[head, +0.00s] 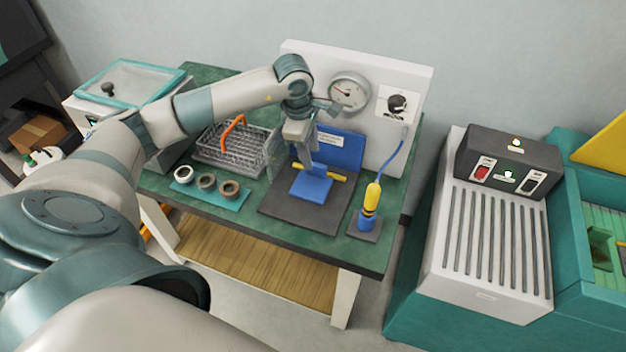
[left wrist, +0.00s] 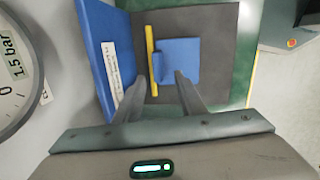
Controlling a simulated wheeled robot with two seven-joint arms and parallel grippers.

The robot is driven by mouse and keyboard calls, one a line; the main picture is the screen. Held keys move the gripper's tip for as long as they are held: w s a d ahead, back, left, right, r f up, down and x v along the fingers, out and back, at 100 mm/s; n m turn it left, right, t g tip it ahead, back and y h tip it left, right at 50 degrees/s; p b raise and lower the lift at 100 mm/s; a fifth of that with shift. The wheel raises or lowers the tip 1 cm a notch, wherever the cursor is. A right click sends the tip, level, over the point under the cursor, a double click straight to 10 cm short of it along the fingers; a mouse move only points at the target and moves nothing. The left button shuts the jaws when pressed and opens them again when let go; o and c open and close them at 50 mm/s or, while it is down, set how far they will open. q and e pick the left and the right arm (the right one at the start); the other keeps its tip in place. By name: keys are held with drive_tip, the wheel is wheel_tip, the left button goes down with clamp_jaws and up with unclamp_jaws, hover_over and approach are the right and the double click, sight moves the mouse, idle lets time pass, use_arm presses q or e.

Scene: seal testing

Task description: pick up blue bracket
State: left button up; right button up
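A yellow bar (head: 333,177) runs beside the upright; the bracket (left wrist: 180,60) and bar (left wrist: 150,55) also show in the left wrist view. My left gripper (head: 303,160) reaches down over the bracket from above. My right gripper is not in view.
A blue labelled panel (head: 340,150) stands behind the bracket, before a white board with a gauge (head: 348,92). A wire basket (head: 233,145) and several rings on a teal mat (head: 228,199) lie left. A yellow-and-blue tool (head: 371,200) stands right.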

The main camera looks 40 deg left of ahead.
sight(315, 165)
use_arm(q)
drive_tip(key=shift+w+d+f+p, duration=0.15)
drive_tip(key=shift+f+p, duration=0.3)
drive_tip(key=shift+p, duration=0.1)
drive_tip(key=f+p, duration=0.1)
drive_tip(key=f, duration=0.1)
drive_tip(key=w+f+p, duration=0.1)
drive_tip(key=shift+d+f, duration=0.15)
drive_tip(key=shift+f, duration=0.45)
clamp_jaws()
idle(1.1)
